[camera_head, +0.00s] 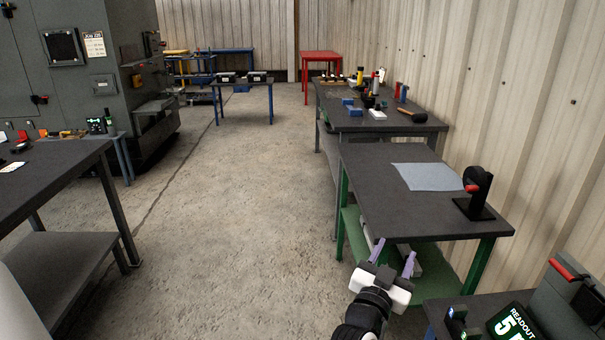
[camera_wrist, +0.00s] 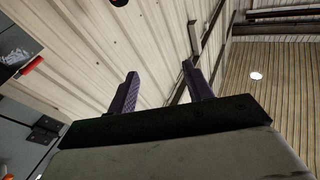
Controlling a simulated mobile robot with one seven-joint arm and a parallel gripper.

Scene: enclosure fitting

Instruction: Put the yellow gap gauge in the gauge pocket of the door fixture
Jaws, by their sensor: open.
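My gripper (camera_head: 394,252) is open and empty, with its two purple fingers apart, in front of the green-legged table. In the wrist view my gripper (camera_wrist: 160,70) points up toward the wall and roof, with nothing between the fingers. I cannot make out the yellow gap gauge for certain. A small yellow upright item (camera_head: 360,75) stands on the far right bench, too small to identify. I cannot pick out the door fixture or its gauge pocket in either view.
The green-legged table (camera_head: 400,212) holds a grey-blue cloth (camera_head: 428,177) and a black stand (camera_head: 476,196) with a red tip. A readout box (camera_head: 515,322) is at the lower right. A dark table (camera_head: 50,172) is at left. The middle concrete floor (camera_head: 250,200) is clear.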

